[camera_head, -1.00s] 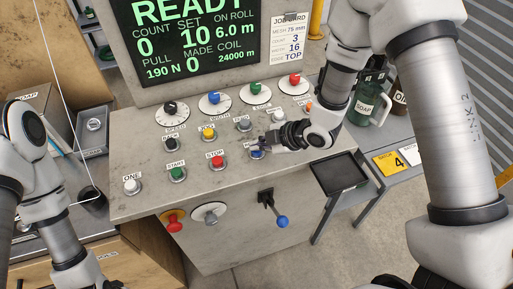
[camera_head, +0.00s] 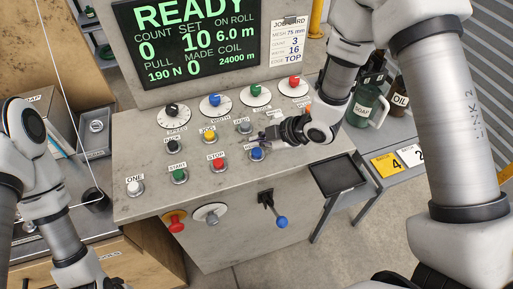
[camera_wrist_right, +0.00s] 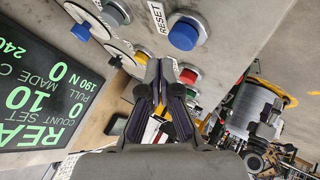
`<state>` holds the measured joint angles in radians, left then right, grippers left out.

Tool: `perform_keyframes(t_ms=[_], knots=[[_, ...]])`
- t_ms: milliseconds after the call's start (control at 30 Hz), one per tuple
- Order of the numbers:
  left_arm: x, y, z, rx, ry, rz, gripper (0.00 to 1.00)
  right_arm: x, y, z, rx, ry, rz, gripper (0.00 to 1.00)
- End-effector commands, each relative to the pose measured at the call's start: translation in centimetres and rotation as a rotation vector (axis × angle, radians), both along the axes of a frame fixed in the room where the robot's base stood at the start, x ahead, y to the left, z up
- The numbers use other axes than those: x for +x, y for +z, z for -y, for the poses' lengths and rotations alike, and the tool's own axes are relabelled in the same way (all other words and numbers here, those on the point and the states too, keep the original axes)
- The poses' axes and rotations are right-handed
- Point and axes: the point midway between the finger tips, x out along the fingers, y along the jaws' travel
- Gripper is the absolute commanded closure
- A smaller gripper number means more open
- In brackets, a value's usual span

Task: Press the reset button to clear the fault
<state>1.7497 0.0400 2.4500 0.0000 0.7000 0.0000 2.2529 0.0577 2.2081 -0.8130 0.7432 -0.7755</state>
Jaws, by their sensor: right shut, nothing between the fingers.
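The blue reset button (camera_head: 257,154) sits in a metal ring at the right end of the lower button row on the sloped grey panel (camera_head: 140,205). In the right wrist view the reset button (camera_wrist_right: 183,35) shows beside its RESET label, beyond the fingertips. My right gripper (camera_head: 264,137) is shut and empty, just above and behind the button in the head view, apart from it. It also shows in the right wrist view (camera_wrist_right: 164,66). The screen (camera_head: 190,45) reads READY. My left arm is at the left edge; its gripper is out of view.
Close by on the panel are the red stop button (camera_head: 218,164), green start button (camera_head: 178,175) and yellow jog button (camera_head: 209,136). Several dials line the back. A red knob (camera_head: 174,222) and blue-tipped lever (camera_head: 281,221) are on the front face. A dark tray (camera_head: 338,174) stands right.

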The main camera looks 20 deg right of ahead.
Motion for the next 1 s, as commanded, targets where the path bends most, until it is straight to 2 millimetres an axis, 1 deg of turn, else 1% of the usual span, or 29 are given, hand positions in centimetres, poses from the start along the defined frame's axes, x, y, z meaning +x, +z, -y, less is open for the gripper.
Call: perform_keyframes(t_ms=[33, 300, 367, 1000], knots=[[0.0, 0.9, 0.0, 0.0, 0.0, 0.0, 0.36, 0.0, 1.1, 0.0, 0.0, -0.001, 0.001, 1.0], [0.0, 3.1, 0.0, 0.0, 0.0, 0.0, 0.36, 0.0, 3.8, 0.0, 0.0, -0.001, 0.001, 1.0], [0.0, 3.4, 0.0, 0.0, 0.0, 0.0, 0.36, 0.0, 4.2, 0.0, 0.0, 0.0, 0.0, 1.0], [0.0, 3.2, 0.0, 0.0, 0.0, 0.0, 0.36, 0.0, 4.1, 0.0, 0.0, 0.0, 0.0, 1.0]])
